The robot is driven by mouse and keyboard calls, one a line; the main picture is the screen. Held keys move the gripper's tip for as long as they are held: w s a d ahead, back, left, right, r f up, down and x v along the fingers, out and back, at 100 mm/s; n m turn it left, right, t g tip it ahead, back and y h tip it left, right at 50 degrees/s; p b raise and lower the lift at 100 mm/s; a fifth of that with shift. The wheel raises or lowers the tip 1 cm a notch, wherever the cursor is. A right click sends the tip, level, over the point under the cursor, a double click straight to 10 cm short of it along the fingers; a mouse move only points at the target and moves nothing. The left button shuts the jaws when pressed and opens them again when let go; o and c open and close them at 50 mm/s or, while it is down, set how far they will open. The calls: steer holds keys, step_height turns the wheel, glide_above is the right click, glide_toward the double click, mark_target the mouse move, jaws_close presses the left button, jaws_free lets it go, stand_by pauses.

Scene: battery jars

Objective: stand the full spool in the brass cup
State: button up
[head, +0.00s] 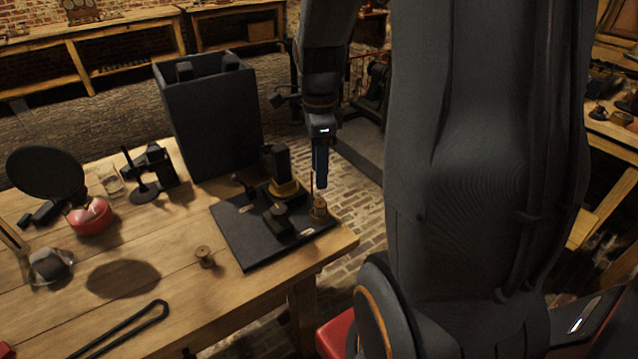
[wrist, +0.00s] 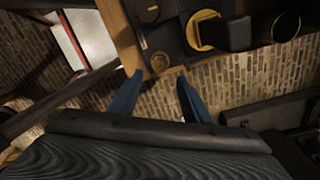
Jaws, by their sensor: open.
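My gripper (head: 320,180) points down above the right corner of a black board on the table. In the wrist view its two blue fingers (wrist: 159,77) are apart with nothing between them. A small brass-coloured round piece (head: 318,208) stands at that corner, below the fingertips. In the wrist view this round piece (wrist: 159,62) lies just beyond the gap; I cannot tell whether it is the cup, a spool, or both. A small brown spool (head: 204,257) stands upright on the bare wood left of the board; I cannot tell how full it is.
The black board (head: 240,232) carries a dark post with a brass collar (head: 284,188) and low dark fittings. A tall black bin (head: 210,115) stands behind. A red-based round device (head: 91,216), glass jars and a black loop tool (head: 125,328) are at left. The table's right edge is close.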

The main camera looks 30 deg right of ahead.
steer(key=s+a+f+n, duration=0.1)
steer(key=s+a+n, duration=0.3)
steer(key=n, duration=0.7)
steer(key=s+a+f+n, duration=0.1)
steer(key=s+a+n, duration=0.2)
steer(key=a+n, duration=0.6)
steer(key=n, duration=0.3)
steer(key=shift+s+t, duration=0.3)
steer(key=shift+s, duration=0.05)
steer(key=shift+d, duration=0.1)
